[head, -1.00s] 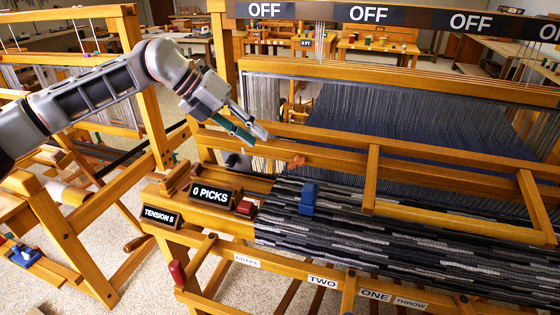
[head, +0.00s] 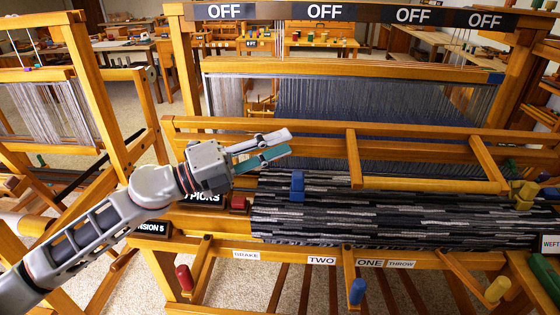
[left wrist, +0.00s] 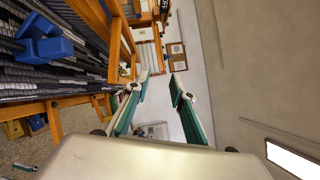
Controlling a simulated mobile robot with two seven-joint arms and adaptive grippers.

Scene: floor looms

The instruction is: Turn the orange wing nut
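I cannot make out the orange wing nut in the head or left wrist view now. In the earlier head view an orange piece sat on the loom's front wooden rail; my left gripper now covers that stretch of rail. My left gripper (head: 284,142) is in front of the wooden rail (head: 400,135), above the left end of the striped cloth, pointing right. In the left wrist view its two teal-padded fingers (left wrist: 159,78) are apart with nothing between them.
A blue block (head: 297,186) sits on the striped cloth (head: 400,215) just below my fingers. A red block (head: 238,203) is at the cloth's left edge. Yellow blocks (head: 522,195) stand at the right.

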